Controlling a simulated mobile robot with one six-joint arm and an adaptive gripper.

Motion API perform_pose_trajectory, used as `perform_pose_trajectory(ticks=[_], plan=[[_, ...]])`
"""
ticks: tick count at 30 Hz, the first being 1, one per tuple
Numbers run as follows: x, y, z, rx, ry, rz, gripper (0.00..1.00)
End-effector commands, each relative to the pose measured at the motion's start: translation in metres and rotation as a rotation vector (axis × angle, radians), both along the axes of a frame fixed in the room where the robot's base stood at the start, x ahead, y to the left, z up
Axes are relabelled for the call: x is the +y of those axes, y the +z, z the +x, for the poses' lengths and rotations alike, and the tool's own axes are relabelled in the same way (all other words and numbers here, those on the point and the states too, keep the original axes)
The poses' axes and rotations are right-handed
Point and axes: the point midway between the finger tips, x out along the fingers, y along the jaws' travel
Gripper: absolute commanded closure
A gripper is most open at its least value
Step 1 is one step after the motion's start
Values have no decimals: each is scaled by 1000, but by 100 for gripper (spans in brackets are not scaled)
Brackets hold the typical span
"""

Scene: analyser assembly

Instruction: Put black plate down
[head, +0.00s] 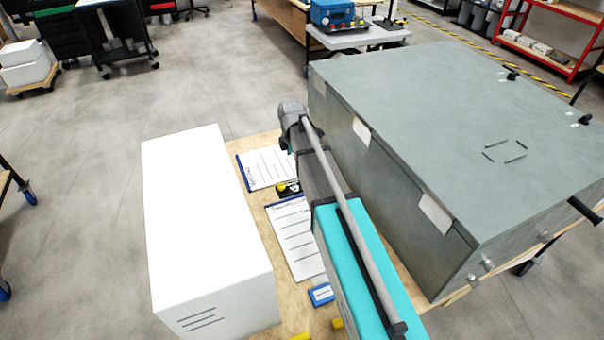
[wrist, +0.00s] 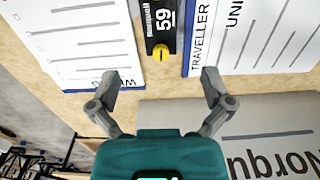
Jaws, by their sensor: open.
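The black plate (wrist: 162,28), marked "59" with a yellow round knob at its near end, lies flat on the wooden tabletop between two printed sheets. In the head view the black plate (head: 288,188) shows as a small dark piece beside my arm, which partly covers it. My gripper (wrist: 160,78) is open and empty in the wrist view, its two fingers spread apart. The plate's knob end lies just beyond the gap between the fingertips, with no finger touching it. In the head view my gripper is mostly hidden behind my arm.
A printed sheet (head: 265,168) and a second sheet (head: 295,235) lie on the wooden tabletop (head: 262,222). A white box (head: 205,220) stands to the left and a large grey cabinet (head: 440,130) to the right, leaving a narrow strip between. A small blue box (head: 321,294) lies nearer.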

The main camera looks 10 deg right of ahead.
Motion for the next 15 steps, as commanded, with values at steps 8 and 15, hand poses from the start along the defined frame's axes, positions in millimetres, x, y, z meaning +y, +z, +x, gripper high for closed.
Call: perform_pose_trajectory(ticks=[8, 15], plan=[[-7, 0, -28, 0, -189, 0, 0], [-17, 0, -74, 0, -539, 0, 0]])
